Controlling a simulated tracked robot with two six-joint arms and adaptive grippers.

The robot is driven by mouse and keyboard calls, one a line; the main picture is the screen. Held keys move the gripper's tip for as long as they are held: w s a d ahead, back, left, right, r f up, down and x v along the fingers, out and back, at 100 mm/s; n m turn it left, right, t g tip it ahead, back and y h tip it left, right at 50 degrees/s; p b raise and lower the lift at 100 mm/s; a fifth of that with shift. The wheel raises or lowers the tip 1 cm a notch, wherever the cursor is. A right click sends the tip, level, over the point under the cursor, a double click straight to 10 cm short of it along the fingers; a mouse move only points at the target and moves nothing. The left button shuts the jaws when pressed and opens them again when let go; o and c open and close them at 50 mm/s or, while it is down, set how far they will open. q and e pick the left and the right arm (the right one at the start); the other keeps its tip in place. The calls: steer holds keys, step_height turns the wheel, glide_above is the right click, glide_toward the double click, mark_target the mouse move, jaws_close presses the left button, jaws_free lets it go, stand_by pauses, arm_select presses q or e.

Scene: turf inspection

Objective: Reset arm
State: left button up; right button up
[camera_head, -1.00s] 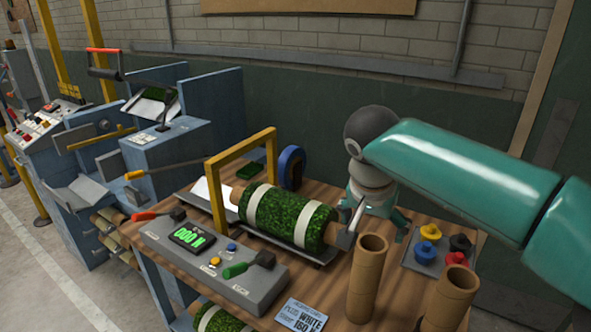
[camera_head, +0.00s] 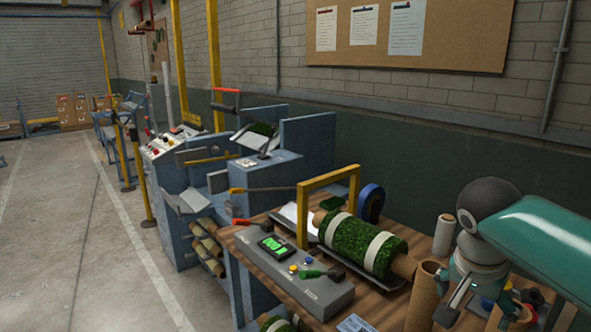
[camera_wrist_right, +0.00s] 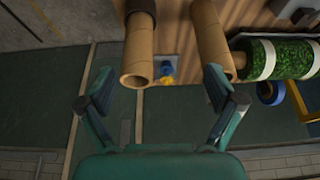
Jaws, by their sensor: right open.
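My right gripper (camera_head: 483,305) points down at the right end of the wooden bench (camera_head: 378,300) in the head view, beside the cardboard tubes. Its teal fingers are spread, with nothing between them. In the right wrist view the same open gripper (camera_wrist_right: 160,75) shows with a finger on each side and cardboard tubes (camera_wrist_right: 137,55) beyond. My left gripper is not in view.
A grey control box (camera_head: 293,277) with a green display sits at the bench's front. A cardboard tube (camera_head: 424,295) stands close left of my right gripper. A blue tape ring (camera_head: 371,203) stands behind the roll. Blue machines (camera_head: 300,150) stand left; the floor (camera_head: 70,240) beyond is open.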

steer(key=s+f+n+g, duration=0.1)
steer(key=s+f+g, duration=0.15)
steer(key=f, duration=0.95)
steer(key=s+f+g, duration=0.1)
steer(key=f+g, duration=0.2)
steer(key=f, duration=0.9)
steer(key=s+a+f+n+y, duration=0.2)
steer(key=s+a+f+y, duration=0.2)
steer(key=s+a+f, duration=0.6)
steer(key=s+a+f+n+y, duration=0.35)
steer(key=s+a+f, duration=0.45)
steer(key=f, duration=0.5)
steer(key=w+t, duration=0.1)
steer(key=w+d+n+t, duration=0.1)
steer(key=w+t, duration=0.1)
steer(key=w, duration=0.1)
steer(key=shift+w+d+f+n, duration=0.1)
steer(key=shift+d+f+n, duration=0.1)
steer(key=shift+d+n, duration=0.1)
